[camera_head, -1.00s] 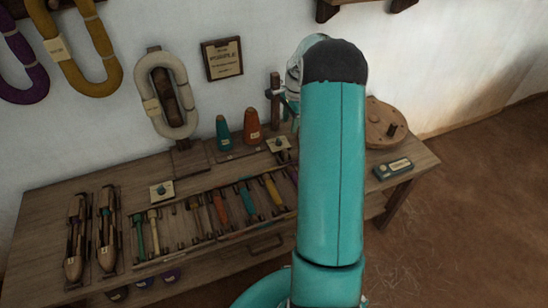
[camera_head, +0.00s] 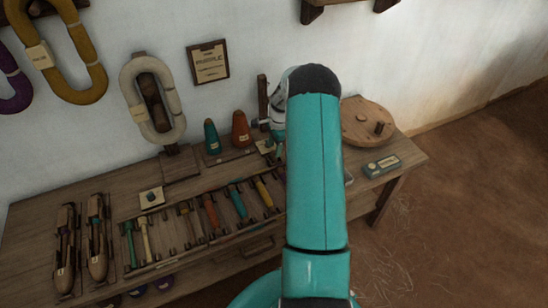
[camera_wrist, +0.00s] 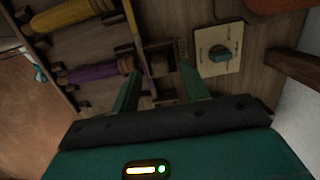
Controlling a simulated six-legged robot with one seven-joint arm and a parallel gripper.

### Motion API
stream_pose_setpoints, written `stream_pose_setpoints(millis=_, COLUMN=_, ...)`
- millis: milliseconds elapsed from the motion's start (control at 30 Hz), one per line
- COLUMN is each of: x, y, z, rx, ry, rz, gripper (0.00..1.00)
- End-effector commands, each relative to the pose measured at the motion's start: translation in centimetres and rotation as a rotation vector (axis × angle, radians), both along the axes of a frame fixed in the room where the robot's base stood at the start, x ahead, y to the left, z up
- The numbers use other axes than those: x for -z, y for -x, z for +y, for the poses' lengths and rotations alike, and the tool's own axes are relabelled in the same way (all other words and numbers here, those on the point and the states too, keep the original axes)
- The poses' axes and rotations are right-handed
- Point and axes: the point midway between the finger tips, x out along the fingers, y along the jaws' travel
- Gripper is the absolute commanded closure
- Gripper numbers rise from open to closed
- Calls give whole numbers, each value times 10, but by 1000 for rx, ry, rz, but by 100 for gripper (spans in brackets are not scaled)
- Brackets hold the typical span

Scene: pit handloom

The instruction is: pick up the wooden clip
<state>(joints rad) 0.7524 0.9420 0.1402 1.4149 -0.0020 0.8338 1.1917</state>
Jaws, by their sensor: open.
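My gripper (camera_wrist: 160,78) is open, its two green fingers spread over a small dark wooden holder (camera_wrist: 151,46) in the wrist view. A small brown wooden piece (camera_wrist: 160,66) shows dimly between the fingers. It looks like the wooden clip, but the light is too poor to be sure. I cannot tell whether the fingers touch it. In the head view my teal arm covers most of that spot, and only a bit of my gripper (camera_head: 278,138) shows at its left edge, low over the bench.
The wooden bench (camera_head: 100,190) carries a rack of coloured bobbins (camera_head: 237,203), two shuttles (camera_head: 97,238) and two cones (camera_head: 241,129). A card with a teal knob (camera_wrist: 219,53) lies right of my fingers. A round wooden disc (camera_head: 366,121) and a small teal box (camera_head: 381,165) are farther right.

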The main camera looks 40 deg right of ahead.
Motion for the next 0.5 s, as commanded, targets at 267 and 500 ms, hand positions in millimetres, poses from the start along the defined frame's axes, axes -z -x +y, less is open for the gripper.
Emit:
stream_pose_setpoints(millis=267, x=38, y=-1, z=3, rx=-1, ry=-2, rz=0, gripper=55)
stream_pose_setpoints(millis=500, x=39, y=-1, z=3, rx=-1, ry=0, rz=0, gripper=58)
